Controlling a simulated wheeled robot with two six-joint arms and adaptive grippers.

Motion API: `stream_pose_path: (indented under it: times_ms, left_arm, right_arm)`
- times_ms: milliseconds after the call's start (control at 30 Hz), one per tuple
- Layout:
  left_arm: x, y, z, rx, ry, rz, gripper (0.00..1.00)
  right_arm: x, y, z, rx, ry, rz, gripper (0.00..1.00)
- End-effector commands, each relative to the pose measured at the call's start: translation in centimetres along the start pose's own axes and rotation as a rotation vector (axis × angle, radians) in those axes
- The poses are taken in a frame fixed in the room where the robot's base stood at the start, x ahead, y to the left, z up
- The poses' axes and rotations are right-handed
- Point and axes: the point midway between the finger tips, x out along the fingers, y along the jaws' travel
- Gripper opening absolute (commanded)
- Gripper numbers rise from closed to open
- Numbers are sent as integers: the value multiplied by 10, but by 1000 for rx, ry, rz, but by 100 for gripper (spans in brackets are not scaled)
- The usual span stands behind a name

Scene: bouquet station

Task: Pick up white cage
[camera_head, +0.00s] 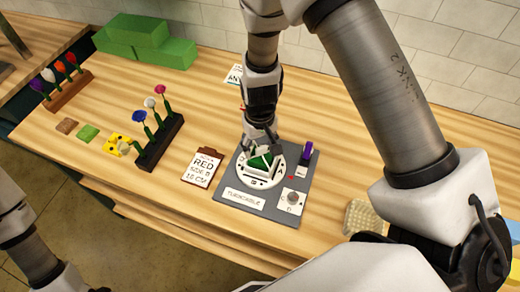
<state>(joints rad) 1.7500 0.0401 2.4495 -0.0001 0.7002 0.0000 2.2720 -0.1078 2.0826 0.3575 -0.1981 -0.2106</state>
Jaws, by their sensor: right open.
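The white cage (262,172) sits on the round white turntable disc (248,176) on a grey board. A dark green block (260,161) shows inside the cage. My right gripper (261,146) points down from above, with its open fingers right at the top of the cage and green block. The fingers partly hide the cage, and I cannot tell whether they touch it. Part of my left arm shows at the lower left edge; its gripper is out of view.
A clipboard card (203,167) lies left of the grey board (232,205). A purple piece (307,151) and a knob (293,198) are on the board's right side. A dark flower rack (160,143) stands further left; green blocks (145,40) are at the back.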

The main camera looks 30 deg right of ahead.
Motion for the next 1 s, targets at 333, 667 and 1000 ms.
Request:
stream_pose_path:
  times_ms: [333,667,1000]
  left_arm:
    - [0,0,0,0,-1,0,36]
    - [-2,0,0,0,-1,0,36]
    - [-27,0,0,0,-1,0,36]
  right_arm:
    - [0,0,0,0,-1,0,9]
    - [-3,0,0,-1,0,0,9]
    - [-29,1,-1,-1,0,-1,9]
